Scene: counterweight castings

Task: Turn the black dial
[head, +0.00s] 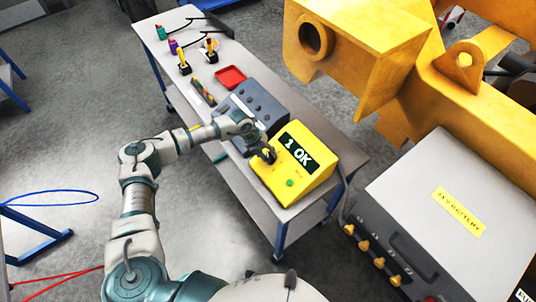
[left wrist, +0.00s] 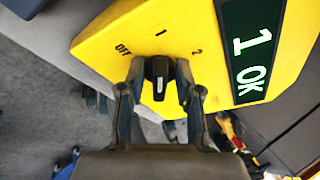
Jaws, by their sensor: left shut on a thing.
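The yellow tester box (head: 297,185) stands on the grey table, and its dark display reads "1 OK" in green. The black dial (left wrist: 160,84) is on the box's sloped yellow face, with the marks OFF, 1 and 2 around it in the left wrist view. Its pointed side faces about the mark 1. My left gripper (left wrist: 160,88) is shut on the dial, one finger on each side of it. In the head view my left gripper (head: 264,153) is at the left side of the box and largely hides the dial. My right gripper is not in view.
A dark grey box with knobs (head: 252,108) stands beside the yellow box. A red tray (head: 230,77) and small tools lie farther back on the table. A large yellow casting (head: 365,50) and a grey battery box (head: 450,215) are at the right.

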